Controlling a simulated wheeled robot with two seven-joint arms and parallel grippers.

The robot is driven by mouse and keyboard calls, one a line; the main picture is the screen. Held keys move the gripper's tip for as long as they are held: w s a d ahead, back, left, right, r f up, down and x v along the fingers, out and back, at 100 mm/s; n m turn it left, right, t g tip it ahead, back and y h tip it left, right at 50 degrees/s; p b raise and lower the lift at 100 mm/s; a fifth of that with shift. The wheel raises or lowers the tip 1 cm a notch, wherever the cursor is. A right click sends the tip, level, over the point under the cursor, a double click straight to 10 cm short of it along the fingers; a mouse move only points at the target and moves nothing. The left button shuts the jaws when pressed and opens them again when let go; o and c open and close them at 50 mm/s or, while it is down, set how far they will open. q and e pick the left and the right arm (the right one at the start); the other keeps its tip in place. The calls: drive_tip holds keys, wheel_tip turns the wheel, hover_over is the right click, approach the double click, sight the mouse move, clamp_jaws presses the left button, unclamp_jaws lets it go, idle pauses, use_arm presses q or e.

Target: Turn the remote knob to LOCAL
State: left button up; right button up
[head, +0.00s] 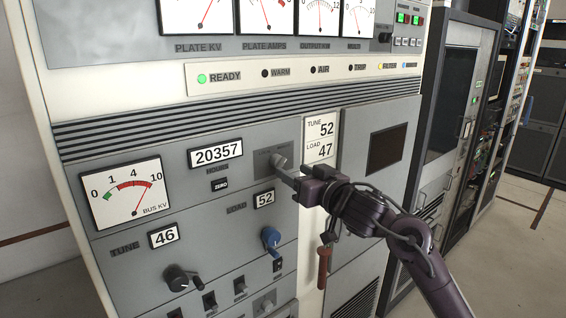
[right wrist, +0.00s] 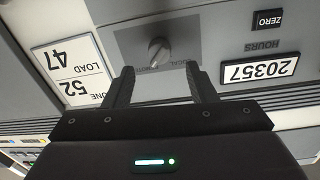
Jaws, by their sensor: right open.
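The remote knob (head: 278,160) is a small grey round knob on a grey plate of the rack's front panel. In the right wrist view, the knob (right wrist: 159,52) appears upside down, with a small LOCAL label beside it; its exact setting is hard to read. My right gripper (head: 284,174) is at the panel, just in front of and below the knob in the head view. In the right wrist view its two dark fingers (right wrist: 160,72) are spread apart, with the knob framed between and beyond their tips. The gripper is open and empty; contact with the knob does not show. My left gripper is not in view.
A blue load knob (head: 271,240) and a black tune knob (head: 182,278) project below. A counter reading 20357 (head: 216,153) is left of the remote knob, and a tune/load card (head: 319,138) is right. A red-brown handle (head: 323,266) hangs below my right arm.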

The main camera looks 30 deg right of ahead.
sight(282, 166)
drive_tip(key=w+p, duration=0.1)
drive_tip(key=w, duration=0.4)
drive_tip(key=shift+w+p, duration=0.3)
drive_tip(key=shift+w, duration=0.1)
drive_tip(key=c, duration=1)
drive_tip(key=shift+o, duration=0.2)
drive_tip(key=shift+f, duration=0.1)
